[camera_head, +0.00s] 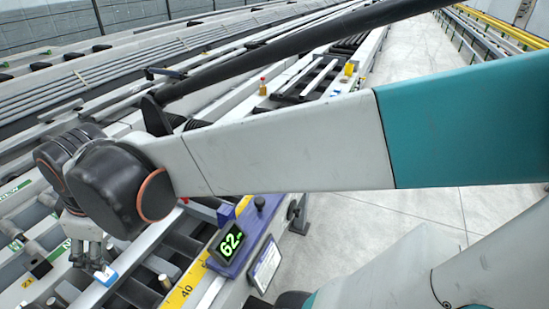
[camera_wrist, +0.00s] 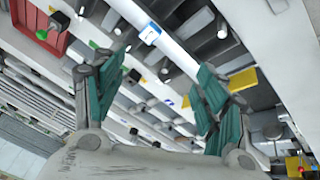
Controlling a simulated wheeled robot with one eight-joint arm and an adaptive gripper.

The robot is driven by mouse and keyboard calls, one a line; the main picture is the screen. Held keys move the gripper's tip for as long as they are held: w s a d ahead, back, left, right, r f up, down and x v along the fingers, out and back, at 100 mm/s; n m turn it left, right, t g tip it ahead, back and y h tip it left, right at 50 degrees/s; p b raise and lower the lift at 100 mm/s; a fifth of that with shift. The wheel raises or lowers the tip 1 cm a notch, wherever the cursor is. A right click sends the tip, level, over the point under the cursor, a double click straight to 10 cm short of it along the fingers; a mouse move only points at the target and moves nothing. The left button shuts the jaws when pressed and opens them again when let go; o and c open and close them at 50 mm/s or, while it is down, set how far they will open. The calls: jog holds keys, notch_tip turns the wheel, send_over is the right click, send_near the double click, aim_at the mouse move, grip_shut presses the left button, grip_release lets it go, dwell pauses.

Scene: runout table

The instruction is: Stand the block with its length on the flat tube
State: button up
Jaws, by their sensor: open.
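My gripper (camera_head: 88,262) hangs at the lower left of the head view, over the runout table. In the wrist view its teal-padded fingers (camera_wrist: 161,70) are spread apart with nothing between them. A long pale tube (camera_wrist: 182,52), seemingly the flat tube, runs diagonally beyond the fingertips; it also shows in the head view (camera_head: 93,294). A small white-and-blue piece (camera_wrist: 150,33) shows on this tube, also in the head view (camera_head: 107,275); I cannot tell whether it is a label or a block. No block is clearly recognisable.
A green-lit readout (camera_head: 230,242) showing 62 stands beside a yellow scale (camera_head: 184,290) marked 40. Several short pegs and dark rollers surround the tube. A red tray (camera_wrist: 38,28) lies at the wrist view's upper left. Clear floor (camera_head: 425,120) lies right of the table.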

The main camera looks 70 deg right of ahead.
jog(key=s+m+t, duration=0.2)
jog(key=s+m, duration=0.4)
jog(key=s, duration=0.1)
jog(key=shift+s+f, duration=0.25)
jog(key=shift+a, duration=0.1)
dwell(0.8)
